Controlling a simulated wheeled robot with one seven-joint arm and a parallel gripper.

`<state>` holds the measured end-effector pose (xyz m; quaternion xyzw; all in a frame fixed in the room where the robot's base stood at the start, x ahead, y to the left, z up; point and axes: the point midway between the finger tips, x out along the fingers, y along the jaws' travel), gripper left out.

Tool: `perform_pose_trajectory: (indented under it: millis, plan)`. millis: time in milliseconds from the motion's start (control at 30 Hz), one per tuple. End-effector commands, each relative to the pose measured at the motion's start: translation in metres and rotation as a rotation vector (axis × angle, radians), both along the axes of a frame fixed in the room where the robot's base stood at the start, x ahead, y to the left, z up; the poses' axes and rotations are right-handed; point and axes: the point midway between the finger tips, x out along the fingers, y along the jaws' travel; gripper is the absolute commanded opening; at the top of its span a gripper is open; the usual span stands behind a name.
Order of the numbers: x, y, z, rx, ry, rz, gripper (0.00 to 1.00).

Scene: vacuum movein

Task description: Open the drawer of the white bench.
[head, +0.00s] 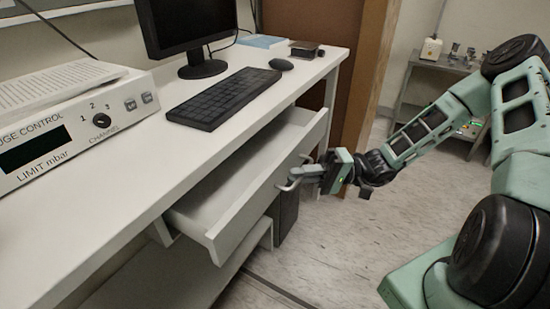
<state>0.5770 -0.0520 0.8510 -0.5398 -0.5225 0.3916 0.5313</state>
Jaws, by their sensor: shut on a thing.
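The white bench (206,140) runs from the lower left to the upper middle of the head view. Its drawer (250,195) is pulled out from under the bench top, with part of its empty white inside showing. The drawer's handle (287,186) is on the front panel. My gripper (300,174) reaches in from the right and is shut on the handle. The fingertips are small in this view, and the far part of the handle is partly hidden by them.
On the bench top stand a gauge control box (75,120), a monitor (187,30), a keyboard (225,97) and a mouse (281,64). A brown panel (345,70) stands behind the bench's far end. A grey shelf (440,67) is at the back right. The floor (345,240) before the drawer is clear.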

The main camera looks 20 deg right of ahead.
Motion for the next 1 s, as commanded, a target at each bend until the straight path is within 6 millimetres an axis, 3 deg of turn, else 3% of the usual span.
perform_pose_trajectory:
  millis: [200,500,700,1000]
  plan:
    - [-0.056,-0.042,0.004,0.0,0.004,-0.007,0.0]
    - [-0.11,-0.08,0.002,0.0,0.001,-0.003,0.0]
    - [-0.126,-0.092,0.001,0.0,0.0,0.0,0.0]
    - [-0.13,-0.094,-0.001,-0.001,0.0,0.002,0.0]
